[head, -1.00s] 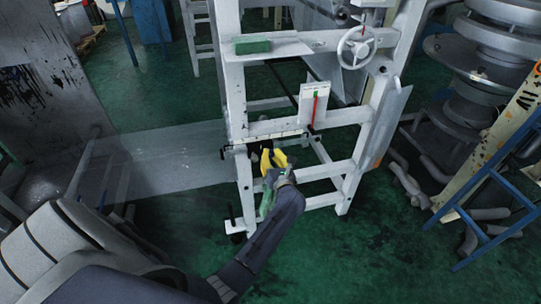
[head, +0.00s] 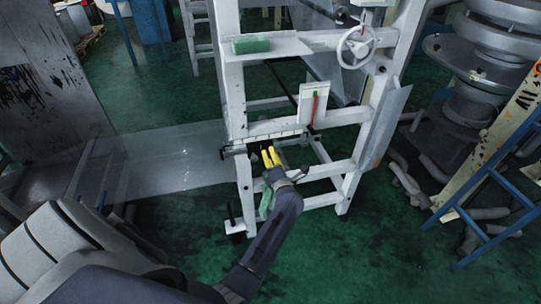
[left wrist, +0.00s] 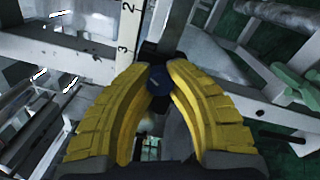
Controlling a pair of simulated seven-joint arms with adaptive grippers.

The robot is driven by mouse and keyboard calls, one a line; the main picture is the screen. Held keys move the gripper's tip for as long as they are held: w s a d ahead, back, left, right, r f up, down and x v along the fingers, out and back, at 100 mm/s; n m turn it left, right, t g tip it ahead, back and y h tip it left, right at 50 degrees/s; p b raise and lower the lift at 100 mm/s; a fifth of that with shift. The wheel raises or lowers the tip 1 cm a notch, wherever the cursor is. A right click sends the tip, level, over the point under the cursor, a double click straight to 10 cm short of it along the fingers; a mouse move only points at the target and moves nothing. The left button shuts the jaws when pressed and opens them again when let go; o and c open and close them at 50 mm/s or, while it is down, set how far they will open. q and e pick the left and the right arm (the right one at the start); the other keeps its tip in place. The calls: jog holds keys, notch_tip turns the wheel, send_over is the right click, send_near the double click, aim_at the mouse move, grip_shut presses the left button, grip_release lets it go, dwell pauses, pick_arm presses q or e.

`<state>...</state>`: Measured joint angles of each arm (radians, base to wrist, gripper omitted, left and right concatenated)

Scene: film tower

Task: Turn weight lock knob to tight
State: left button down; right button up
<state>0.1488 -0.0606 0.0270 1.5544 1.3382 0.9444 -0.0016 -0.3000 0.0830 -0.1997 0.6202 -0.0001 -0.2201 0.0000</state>
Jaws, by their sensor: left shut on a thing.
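My left gripper (head: 268,158) reaches the front of the white frame, just below the ruled scale bar (head: 278,136). In the left wrist view its yellow fingers (left wrist: 160,72) are closed in on a small dark blue-black knob (left wrist: 158,82), the weight lock knob, with one finger on each side. The knob sits on a dark block beside the ruler, which shows large numbers (left wrist: 126,48). In the head view the fingers and the bar mostly hide the knob. Its turn mark cannot be made out. My right gripper is not in view.
The white tower frame (head: 240,185) surrounds the work spot with rails and posts. A handwheel (head: 356,47) and a small gauge panel (head: 315,103) with a red line are above. A green block (head: 252,46) lies on a ledge. Open green floor (head: 330,245) lies in front.

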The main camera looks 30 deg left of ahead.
pick_arm(q)
jog(key=shift+m, duration=1.6)
jog(key=c, duration=1.4)
grip_release()
jog(key=shift+o, duration=0.2)
jog(key=v, duration=0.7)
jog(key=shift+s+d, duration=0.2)
jog(key=shift+f, duration=0.1)
